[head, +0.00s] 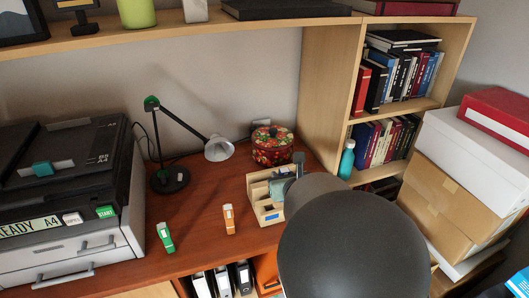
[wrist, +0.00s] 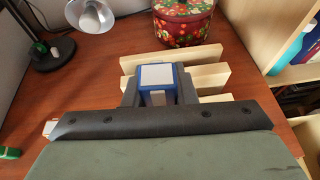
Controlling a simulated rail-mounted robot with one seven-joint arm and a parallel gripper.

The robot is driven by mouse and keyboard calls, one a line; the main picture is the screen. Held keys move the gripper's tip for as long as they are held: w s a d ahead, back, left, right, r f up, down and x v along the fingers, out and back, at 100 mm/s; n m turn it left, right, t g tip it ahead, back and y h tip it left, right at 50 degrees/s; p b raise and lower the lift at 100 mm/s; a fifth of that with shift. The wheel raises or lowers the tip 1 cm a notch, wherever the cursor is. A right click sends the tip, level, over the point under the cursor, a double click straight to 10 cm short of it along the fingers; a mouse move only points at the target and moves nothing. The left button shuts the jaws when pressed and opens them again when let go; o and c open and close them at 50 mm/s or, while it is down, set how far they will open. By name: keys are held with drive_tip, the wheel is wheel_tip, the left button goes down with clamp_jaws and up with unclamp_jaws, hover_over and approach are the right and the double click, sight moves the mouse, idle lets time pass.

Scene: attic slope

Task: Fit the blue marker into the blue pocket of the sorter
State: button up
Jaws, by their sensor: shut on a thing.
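My gripper (wrist: 158,95) is shut on the blue marker (wrist: 156,76), which shows its white-and-blue end between the fingers. The pale wooden sorter (wrist: 208,78) lies right behind and beside the fingers in the wrist view. In the head view the sorter (head: 257,187) stands on the desk, with a blue patch low on its front. My gripper (head: 284,188) is over its right part there, and my arm hides some of it. The blue pocket is not clearly seen. I cannot tell whether the marker is above the sorter or partly in it.
An orange marker (head: 229,219) and a green marker (head: 165,237) stand on the desk (head: 200,200) left of the sorter. A floral tin (head: 272,146) is close behind it. A lamp (head: 218,149) and a printer (head: 65,190) are further left; a bookshelf (head: 328,85) is right.

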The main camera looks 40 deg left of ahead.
sight(263, 189)
drive_tip(key=shift+n+g+y, duration=0.3)
drive_tip(key=shift+n+g, duration=0.1)
drive_tip(key=a+r, duration=0.1)
drive_tip(key=s+a+r, duration=0.1)
drive_tip(key=a, duration=0.1)
drive_tip(key=shift+s+a+r, duration=0.35)
drive_tip(key=shift+a+r, duration=0.05)
drive_tip(key=shift+f+b, duration=0.1)
drive_tip(key=shift+b, duration=0.5)
wheel_tip(263, 189, down, 6)
drive_tip(key=b, duration=0.6)
drive_tip(key=shift+d+r+b, duration=0.1)
drive_tip(key=shift+r+b, duration=0.1)
drive_tip(key=shift+b, duration=0.15)
drive_tip(key=shift+b, duration=1.65)
idle(0.4)
drive_tip(key=shift+f+b, duration=2.75)
drive_tip(key=shift+b, duration=0.75)
